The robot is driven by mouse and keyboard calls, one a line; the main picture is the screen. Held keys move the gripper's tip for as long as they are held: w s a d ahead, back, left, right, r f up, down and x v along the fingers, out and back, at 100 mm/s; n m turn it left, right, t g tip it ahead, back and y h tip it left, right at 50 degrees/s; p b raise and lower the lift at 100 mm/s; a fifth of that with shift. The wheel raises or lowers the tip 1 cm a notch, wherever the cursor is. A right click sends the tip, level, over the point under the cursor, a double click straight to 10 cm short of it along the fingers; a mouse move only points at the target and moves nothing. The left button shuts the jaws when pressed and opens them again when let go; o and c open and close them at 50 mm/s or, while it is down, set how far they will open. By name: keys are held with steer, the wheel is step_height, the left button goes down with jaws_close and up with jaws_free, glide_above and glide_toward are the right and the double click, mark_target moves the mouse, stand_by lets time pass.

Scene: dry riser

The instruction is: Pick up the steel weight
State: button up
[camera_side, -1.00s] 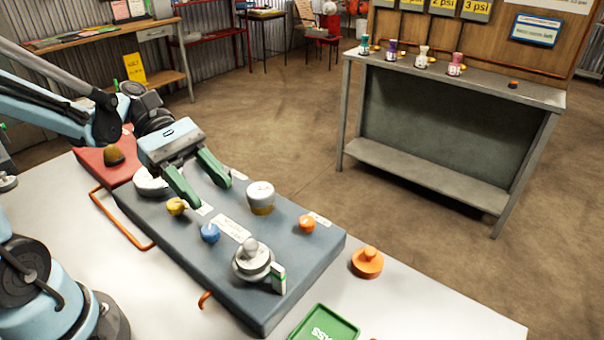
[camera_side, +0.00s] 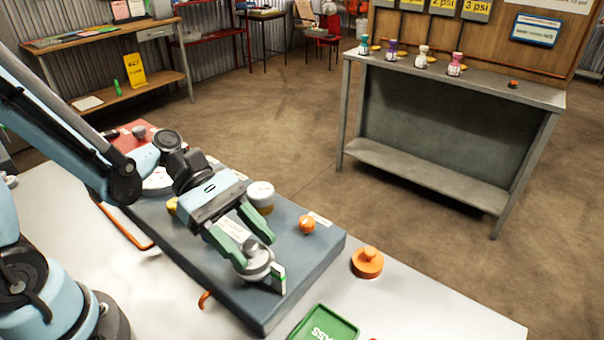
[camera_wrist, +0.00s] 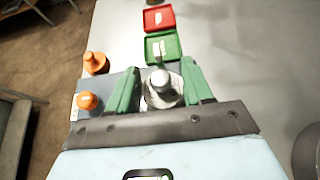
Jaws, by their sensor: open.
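The steel weight (camera_side: 259,262) is a silver-grey round piece with a knob on top. It sits upright near the front end of the blue-grey panel (camera_side: 318,257). In the wrist view the weight (camera_wrist: 160,88) stands between my two green fingers. My gripper (camera_side: 252,248) is open, with one finger on each side of the knob; it also shows in the wrist view (camera_wrist: 162,70). I cannot tell whether either finger touches the weight. Part of its lower body is hidden by the fingers.
A green-and-white upright tab (camera_side: 280,278) stands right beside the weight. An orange knob (camera_side: 308,224) and a white-and-yellow knob (camera_side: 261,196) are on the panel. An orange knobbed weight (camera_side: 367,262) and a green tray (camera_side: 325,324) lie on the white table.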

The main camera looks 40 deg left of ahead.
steer(key=shift+d+f, duration=0.2)
steer(key=shift+d, duration=0.15)
jaws_close()
